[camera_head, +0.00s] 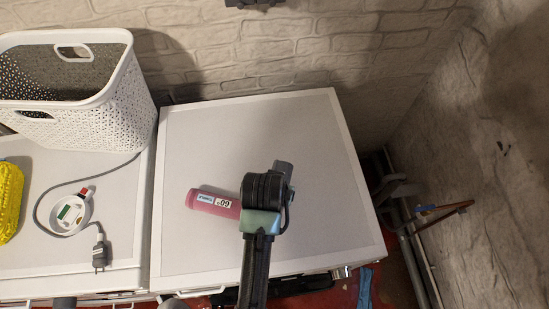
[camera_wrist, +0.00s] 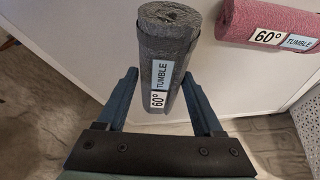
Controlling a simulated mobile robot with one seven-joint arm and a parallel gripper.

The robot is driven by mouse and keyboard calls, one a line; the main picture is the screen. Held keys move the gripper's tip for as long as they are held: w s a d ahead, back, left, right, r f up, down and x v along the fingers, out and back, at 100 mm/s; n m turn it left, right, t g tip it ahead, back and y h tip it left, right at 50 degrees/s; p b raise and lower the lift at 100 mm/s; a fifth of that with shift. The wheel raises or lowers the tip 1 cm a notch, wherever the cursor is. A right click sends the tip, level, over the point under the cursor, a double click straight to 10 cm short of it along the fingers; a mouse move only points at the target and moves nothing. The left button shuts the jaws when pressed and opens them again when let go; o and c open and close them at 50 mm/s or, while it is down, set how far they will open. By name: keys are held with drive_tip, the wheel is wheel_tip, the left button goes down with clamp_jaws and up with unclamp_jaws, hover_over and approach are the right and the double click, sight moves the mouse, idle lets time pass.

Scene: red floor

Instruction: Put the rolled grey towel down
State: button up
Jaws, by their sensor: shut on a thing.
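The rolled grey towel (camera_wrist: 168,42) is between the two fingers of my gripper (camera_wrist: 160,76) in the wrist view. It carries a white and blue label reading "60° TUMBLE". In the head view only a small end of the grey towel (camera_head: 284,168) shows beyond my wrist, which hides the rest. My gripper (camera_head: 277,180) is over the white top, right of a rolled pink towel (camera_head: 213,203). I cannot tell whether the grey towel touches the top.
The pink towel also shows in the wrist view (camera_wrist: 262,22). The white machine top (camera_head: 240,130) is clear behind and right of my gripper. A white basket (camera_head: 125,110), a cable, a round white item (camera_head: 70,213) and a yellow item (camera_head: 9,200) are left.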

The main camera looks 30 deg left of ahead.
drive_tip(key=shift+f, duration=2.55)
drive_tip(key=shift+w+f, duration=0.1)
drive_tip(key=o, duration=1.5)
drive_tip(key=shift+c, duration=0.2)
drive_tip(key=shift+r, duration=0.2)
drive_tip(key=v, duration=1.2)
drive_tip(key=shift+f, duration=0.1)
